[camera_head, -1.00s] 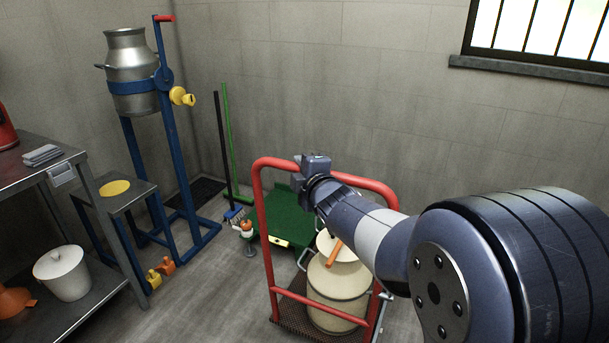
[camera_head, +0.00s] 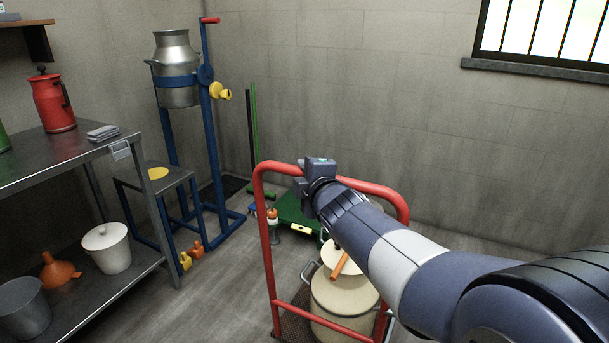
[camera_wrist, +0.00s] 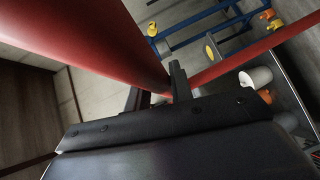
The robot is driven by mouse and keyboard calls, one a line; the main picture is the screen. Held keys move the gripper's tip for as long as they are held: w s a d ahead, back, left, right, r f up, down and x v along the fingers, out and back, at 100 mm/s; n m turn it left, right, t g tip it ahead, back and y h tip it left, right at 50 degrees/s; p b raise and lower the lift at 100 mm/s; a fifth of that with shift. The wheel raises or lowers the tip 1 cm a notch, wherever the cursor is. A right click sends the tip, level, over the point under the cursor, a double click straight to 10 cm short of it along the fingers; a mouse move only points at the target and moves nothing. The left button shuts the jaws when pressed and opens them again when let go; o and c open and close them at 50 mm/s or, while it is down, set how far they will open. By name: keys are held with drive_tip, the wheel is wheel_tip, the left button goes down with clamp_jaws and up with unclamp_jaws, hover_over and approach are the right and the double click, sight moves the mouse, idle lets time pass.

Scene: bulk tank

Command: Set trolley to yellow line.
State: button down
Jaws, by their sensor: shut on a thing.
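The trolley has a red tubular handle frame (camera_head: 265,235) and a dark base plate (camera_head: 297,325). A cream can (camera_head: 340,300) with an orange handle stands on it. My gripper (camera_head: 305,188) is at the top bar of the red handle and is shut on it. In the wrist view the red bar (camera_wrist: 110,35) runs close past the jaws (camera_wrist: 160,92). My arm hides part of the top bar and of the can. No yellow line on the floor shows in these frames.
A steel bench (camera_head: 80,160) stands at the left, with a blue can-tilting stand (camera_head: 212,150) and a small table (camera_head: 150,185) beyond it. A green platform (camera_head: 296,212) and an orange-topped item (camera_head: 272,222) lie behind the trolley. Floor between bench and trolley is clear.

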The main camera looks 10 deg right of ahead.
drive_tip(key=shift+s+a+f, duration=0.1)
drive_tip(key=shift+a+f, duration=0.05)
drive_tip(key=shift+f, duration=0.1)
drive_tip(key=c, duration=1.3)
unclamp_jaws()
drive_tip(key=shift+s+r, duration=0.1)
drive_tip(key=shift+r, duration=0.05)
drive_tip(key=shift+o, duration=0.2)
drive_tip(key=shift+r, duration=0.1)
drive_tip(key=shift+s+r, duration=0.1)
drive_tip(key=shift+s, duration=0.25)
drive_tip(key=p+v, duration=0.3)
drive_tip(key=v, duration=0.7)
drive_tip(key=shift+p, duration=0.3)
drive_tip(key=shift+w, duration=0.1)
